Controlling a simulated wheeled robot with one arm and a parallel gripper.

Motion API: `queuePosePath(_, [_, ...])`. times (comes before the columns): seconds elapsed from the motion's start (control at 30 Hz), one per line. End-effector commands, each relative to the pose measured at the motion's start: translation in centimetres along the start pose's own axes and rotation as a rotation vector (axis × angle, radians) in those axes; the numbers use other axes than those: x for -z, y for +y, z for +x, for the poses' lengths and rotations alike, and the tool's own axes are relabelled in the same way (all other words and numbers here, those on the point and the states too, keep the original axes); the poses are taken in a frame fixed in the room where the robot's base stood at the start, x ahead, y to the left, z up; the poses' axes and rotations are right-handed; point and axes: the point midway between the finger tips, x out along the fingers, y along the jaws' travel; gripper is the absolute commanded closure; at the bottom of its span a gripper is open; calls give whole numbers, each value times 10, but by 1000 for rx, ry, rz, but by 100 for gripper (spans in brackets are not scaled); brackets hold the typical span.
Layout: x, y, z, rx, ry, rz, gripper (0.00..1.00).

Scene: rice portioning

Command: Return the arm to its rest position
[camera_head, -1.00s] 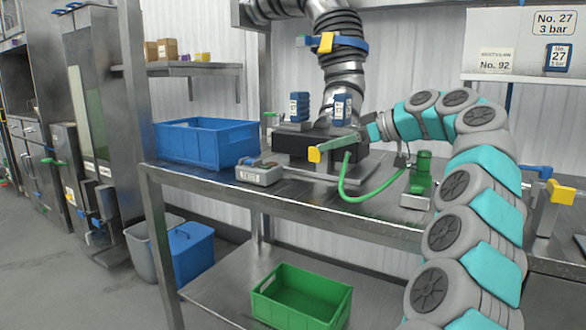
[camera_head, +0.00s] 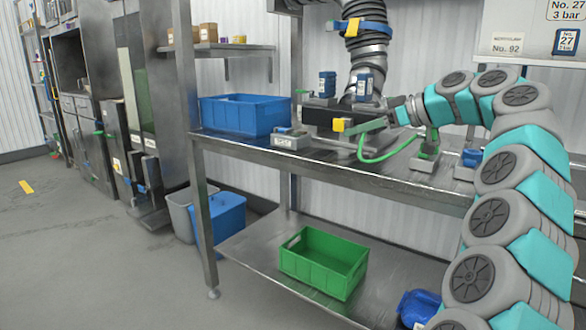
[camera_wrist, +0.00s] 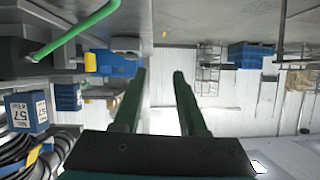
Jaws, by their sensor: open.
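My arm with teal and grey links reaches over the steel workbench (camera_head: 330,163) from the right in the head view. My gripper (camera_head: 362,128) has green fingers pointing left above the bench, close to a yellow block (camera_head: 343,125). In the head view I cannot tell whether they touch. In the wrist view the two fingers of my gripper (camera_wrist: 159,74) stand apart with nothing between them. The yellow block (camera_wrist: 91,62) shows left of the fingers there.
A black ribbed duct (camera_head: 367,50) stands behind the gripper, with a green hose (camera_head: 390,152) below. A blue crate (camera_head: 243,115) sits at the bench's left. A green crate (camera_head: 322,262) is on the lower shelf. The floor (camera_head: 80,250) at left is open.

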Motion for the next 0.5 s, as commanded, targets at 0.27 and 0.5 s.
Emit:
queuePosePath(0.27, [-4,-36,14,56,-57,75,59])
queuePosePath(0.5, [-22,-94,31,109,-174,179,59])
